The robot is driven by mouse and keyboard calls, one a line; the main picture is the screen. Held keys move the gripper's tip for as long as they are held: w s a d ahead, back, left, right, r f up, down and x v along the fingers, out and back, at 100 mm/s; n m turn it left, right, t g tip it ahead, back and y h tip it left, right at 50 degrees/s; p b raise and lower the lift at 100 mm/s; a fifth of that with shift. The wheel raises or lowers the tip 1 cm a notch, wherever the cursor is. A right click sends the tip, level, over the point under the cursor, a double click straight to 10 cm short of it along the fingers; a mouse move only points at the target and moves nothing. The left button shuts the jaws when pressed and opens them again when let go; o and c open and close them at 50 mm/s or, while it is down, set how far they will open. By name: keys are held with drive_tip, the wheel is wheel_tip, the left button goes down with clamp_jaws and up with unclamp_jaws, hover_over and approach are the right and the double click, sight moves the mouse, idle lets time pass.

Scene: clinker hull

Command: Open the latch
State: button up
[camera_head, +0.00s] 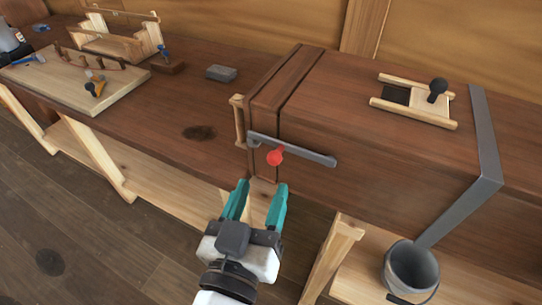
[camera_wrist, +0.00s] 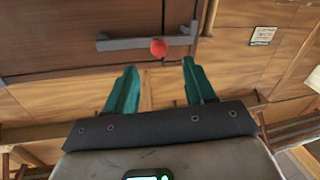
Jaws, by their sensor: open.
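The latch is a grey metal bar (camera_head: 308,153) with a red ball knob (camera_head: 275,157). It lies across the front of a dark brown wooden chest (camera_head: 370,135), spanning the seam near its left end. The wrist view also shows the bar (camera_wrist: 122,43) and the knob (camera_wrist: 158,48). My gripper (camera_head: 261,185), with teal fingers, is open and empty, just in front of and below the knob in the head view. In the wrist view the knob is seen beyond and between the fingertips (camera_wrist: 159,66), and I see no contact.
A sliding hatch with a black knob (camera_head: 438,88) sits on the chest top. A metal bucket (camera_head: 411,270) stands at lower right. The bench to the left holds a grey block (camera_head: 221,73) and a board (camera_head: 52,80) with tools. The floor at left is clear.

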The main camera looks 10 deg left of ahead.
sight(273, 163)
drive_tip(key=w, duration=0.2)
drive_tip(key=w+d, duration=0.1)
drive_tip(key=w, duration=0.1)
drive_tip(key=w+p, duration=0.1)
drive_tip(key=w, duration=0.2)
drive_tip(key=shift+d, duration=0.15)
clamp_jaws()
idle(0.3)
